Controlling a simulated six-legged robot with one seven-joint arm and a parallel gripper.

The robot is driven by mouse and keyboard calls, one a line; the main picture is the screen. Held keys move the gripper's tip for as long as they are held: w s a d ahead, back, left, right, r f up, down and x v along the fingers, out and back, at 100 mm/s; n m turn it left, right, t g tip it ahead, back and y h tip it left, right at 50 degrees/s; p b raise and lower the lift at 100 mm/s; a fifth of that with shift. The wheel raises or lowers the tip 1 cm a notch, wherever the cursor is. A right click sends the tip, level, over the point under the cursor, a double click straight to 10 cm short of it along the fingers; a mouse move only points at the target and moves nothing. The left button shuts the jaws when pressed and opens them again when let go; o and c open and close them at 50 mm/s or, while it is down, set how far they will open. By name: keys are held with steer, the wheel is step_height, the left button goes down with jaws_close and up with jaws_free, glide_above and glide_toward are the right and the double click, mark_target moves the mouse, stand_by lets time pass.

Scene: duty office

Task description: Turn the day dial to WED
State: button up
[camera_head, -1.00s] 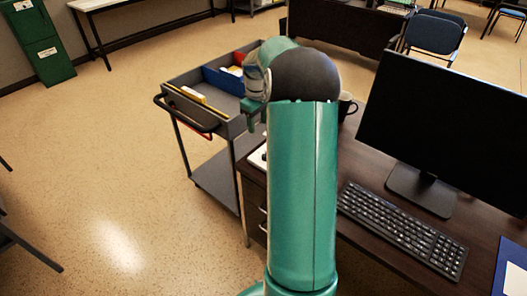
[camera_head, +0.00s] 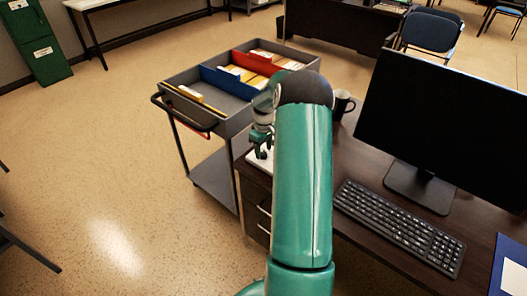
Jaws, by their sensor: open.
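My gripper (camera_head: 260,148) shows small at the left of my green arm, pointing down over the desk's far left corner. Its jaws are open and nothing shows between them. A white object (camera_head: 257,164) lies on the desk just below the fingers, partly covered by the gripper and arm. I cannot tell whether it carries the day dial. No dial face or day lettering can be made out. I cannot tell whether the fingers touch the white object.
The dark desk (camera_head: 348,160) holds a black mug (camera_head: 343,104), a keyboard (camera_head: 398,226), a monitor (camera_head: 435,125) and a blue folder (camera_head: 509,268). A grey cart (camera_head: 218,118) with files and blue and red dividers stands beyond the desk's left end. The floor at left is open.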

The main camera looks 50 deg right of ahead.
steer(key=shift+f, duration=0.75)
steer(key=c, duration=1)
steer(key=shift+o, duration=0.2)
